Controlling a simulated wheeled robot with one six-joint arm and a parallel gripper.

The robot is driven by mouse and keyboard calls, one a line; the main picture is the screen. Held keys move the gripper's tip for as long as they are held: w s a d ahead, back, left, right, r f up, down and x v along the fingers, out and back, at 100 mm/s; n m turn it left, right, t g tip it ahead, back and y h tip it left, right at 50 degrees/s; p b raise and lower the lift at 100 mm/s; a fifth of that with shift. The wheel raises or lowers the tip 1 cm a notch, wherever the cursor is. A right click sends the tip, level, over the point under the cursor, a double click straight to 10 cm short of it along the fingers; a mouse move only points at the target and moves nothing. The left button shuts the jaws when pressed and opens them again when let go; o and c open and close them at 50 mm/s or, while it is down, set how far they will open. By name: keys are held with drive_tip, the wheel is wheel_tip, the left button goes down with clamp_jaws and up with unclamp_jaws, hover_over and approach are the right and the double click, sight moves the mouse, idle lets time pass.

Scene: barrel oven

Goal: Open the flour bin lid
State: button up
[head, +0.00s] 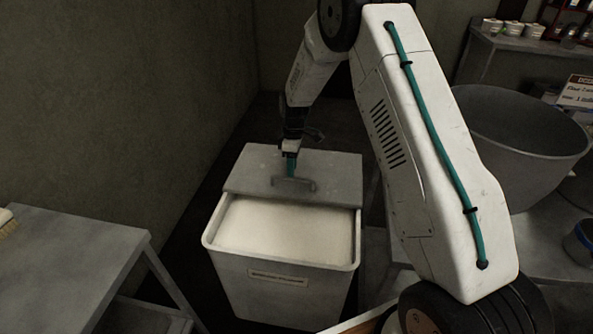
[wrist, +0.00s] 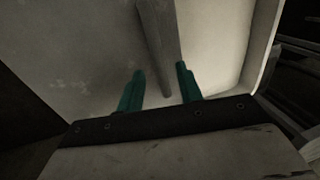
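The flour bin (head: 283,275) is a pale box with a label on its front, standing on the floor in the head view. Its grey lid (head: 342,175) lies flat over the back part. Pale flour (head: 285,228) shows in the open front part. A bar handle (head: 294,184) is on the lid near its front edge. My gripper (head: 290,168) is down at this handle. In the wrist view, the teal fingers of my gripper (wrist: 160,74) stand apart, with the handle (wrist: 157,45) between them. A gap shows on the left side of the handle; contact on the right is unclear.
A grey table (head: 70,255) with a brush (head: 6,222) stands at the left. A large metal bowl (head: 520,150) and a bench with small tubs (head: 512,30) are at the right. A wall is close behind the bin's left side.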

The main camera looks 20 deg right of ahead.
drive_tip(key=r, duration=0.3)
drive_tip(key=w+r, duration=0.1)
drive_tip(key=r, duration=0.1)
drive_tip(key=shift+d+r, duration=0.1)
drive_tip(key=shift+d, duration=0.15)
